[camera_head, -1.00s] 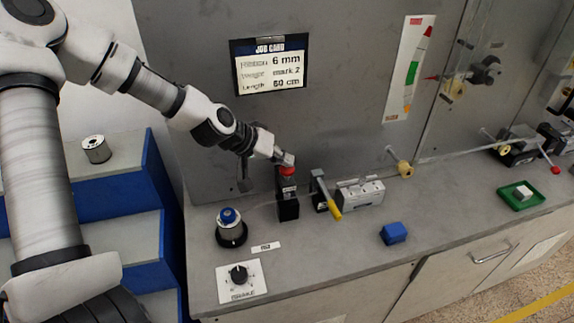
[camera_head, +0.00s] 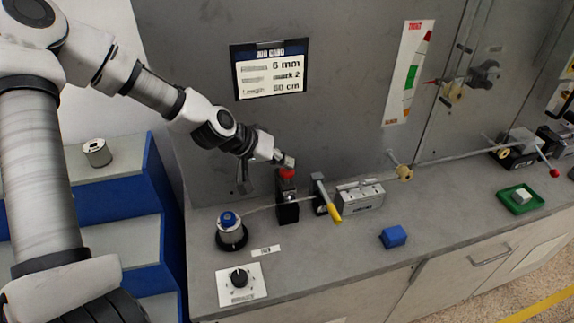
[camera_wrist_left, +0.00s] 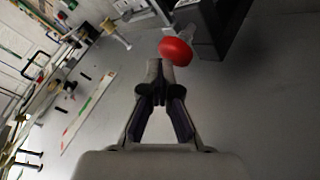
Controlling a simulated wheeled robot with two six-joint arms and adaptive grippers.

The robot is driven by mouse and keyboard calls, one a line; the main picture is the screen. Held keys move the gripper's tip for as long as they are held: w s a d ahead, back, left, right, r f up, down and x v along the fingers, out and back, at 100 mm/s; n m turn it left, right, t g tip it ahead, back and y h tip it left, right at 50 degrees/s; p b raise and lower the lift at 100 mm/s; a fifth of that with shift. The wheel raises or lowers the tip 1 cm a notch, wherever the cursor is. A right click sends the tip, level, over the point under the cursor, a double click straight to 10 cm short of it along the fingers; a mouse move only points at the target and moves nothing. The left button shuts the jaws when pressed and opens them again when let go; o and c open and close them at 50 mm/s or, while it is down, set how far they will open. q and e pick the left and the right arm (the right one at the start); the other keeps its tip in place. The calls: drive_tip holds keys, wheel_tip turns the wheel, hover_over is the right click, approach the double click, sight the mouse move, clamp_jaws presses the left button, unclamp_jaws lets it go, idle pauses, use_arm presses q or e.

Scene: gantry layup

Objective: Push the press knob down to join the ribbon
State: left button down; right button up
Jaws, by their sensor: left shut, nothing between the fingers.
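The press (camera_head: 288,207) is a black upright block on the bench with a red knob (camera_head: 287,174) on top. My left gripper (camera_head: 287,162) is shut and empty, with its tips at the top of the knob. In the left wrist view the shut fingertips (camera_wrist_left: 160,68) are close beside the red knob (camera_wrist_left: 176,51); I cannot tell whether they touch. A thin pale ribbon (camera_head: 260,208) runs from the blue-topped spool (camera_head: 231,229) to the press. The ribbon ends inside the press are hidden. My right gripper is out of view.
A yellow-handled lever (camera_head: 334,212) and a grey metal block (camera_head: 361,197) stand right of the press. A blue block (camera_head: 393,236), a green tray (camera_head: 519,199) and a dial plate (camera_head: 240,283) lie on the bench. The grey back panel (camera_head: 340,120) stands close behind.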

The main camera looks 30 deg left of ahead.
sight(284, 170)
use_arm(q)
drive_tip(key=shift+r+p, duration=0.45)
drive_tip(key=shift+r, duration=0.3)
wheel_tip(284, 170, up, 5)
drive_tip(key=p, duration=0.5)
drive_tip(key=shift+r, duration=0.1)
drive_tip(key=shift+f, duration=0.2)
